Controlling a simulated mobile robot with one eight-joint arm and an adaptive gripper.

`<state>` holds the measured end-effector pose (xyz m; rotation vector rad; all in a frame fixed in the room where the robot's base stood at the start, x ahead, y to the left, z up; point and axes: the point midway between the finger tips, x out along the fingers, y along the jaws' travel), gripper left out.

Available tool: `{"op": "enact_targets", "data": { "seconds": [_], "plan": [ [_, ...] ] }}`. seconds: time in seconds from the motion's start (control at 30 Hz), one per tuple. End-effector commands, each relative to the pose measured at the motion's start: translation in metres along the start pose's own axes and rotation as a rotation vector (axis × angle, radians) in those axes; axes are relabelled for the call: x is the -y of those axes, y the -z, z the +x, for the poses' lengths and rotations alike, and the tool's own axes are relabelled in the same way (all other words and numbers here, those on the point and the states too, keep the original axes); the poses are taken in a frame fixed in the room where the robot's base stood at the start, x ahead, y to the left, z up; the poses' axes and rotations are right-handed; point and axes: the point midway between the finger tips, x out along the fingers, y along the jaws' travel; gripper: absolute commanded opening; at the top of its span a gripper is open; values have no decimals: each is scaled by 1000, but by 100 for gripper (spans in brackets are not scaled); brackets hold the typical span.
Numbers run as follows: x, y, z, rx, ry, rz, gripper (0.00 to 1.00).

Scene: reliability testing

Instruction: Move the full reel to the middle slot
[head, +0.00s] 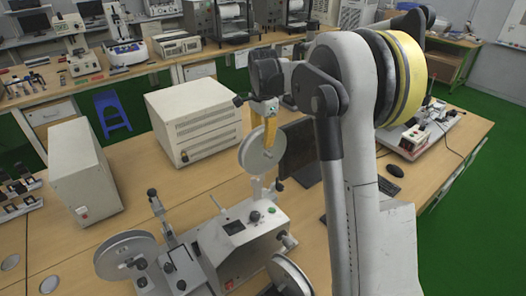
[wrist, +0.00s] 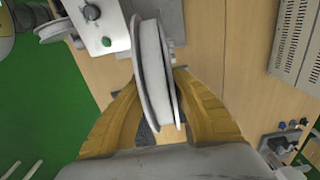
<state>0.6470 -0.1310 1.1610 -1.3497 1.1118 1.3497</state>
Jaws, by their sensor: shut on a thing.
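My gripper (head: 269,128) has yellow fingers pointing down and is shut on a grey-white reel (head: 260,153). The reel hangs upright above the bench, just behind the winding machine (head: 240,240). In the wrist view the reel (wrist: 154,70) is seen edge-on between the two yellow fingers of my gripper (wrist: 157,92). The machine is a light grey box with a dark display, knobs and a green button. One reel (head: 126,254) is on its left arm and another (head: 288,276) is at its front right. I cannot make out the middle slot clearly.
Two beige boxes, one at left (head: 85,172) and a vented one (head: 195,120), stand on the wooden bench (head: 140,180). A dark monitor (head: 300,150) stands close to the right of the held reel. A keyboard and mouse (head: 393,170) lie further right.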

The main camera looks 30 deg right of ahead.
Motion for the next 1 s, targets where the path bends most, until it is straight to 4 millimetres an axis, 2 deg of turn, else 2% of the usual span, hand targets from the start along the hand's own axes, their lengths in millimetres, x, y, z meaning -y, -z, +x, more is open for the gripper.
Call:
{"op": "enact_targets", "data": {
  "seconds": [0.1, 0.2, 0.53, 1.0],
  "plan": [
    [0, 0, -14, 0, 0, 0, 0],
    [0, 0, -18, 0, 0, 0, 0],
    [0, 0, -18, 0, 0, 0, 0],
    [0, 0, 10, 0, 0, 0, 0]
  ]
}}
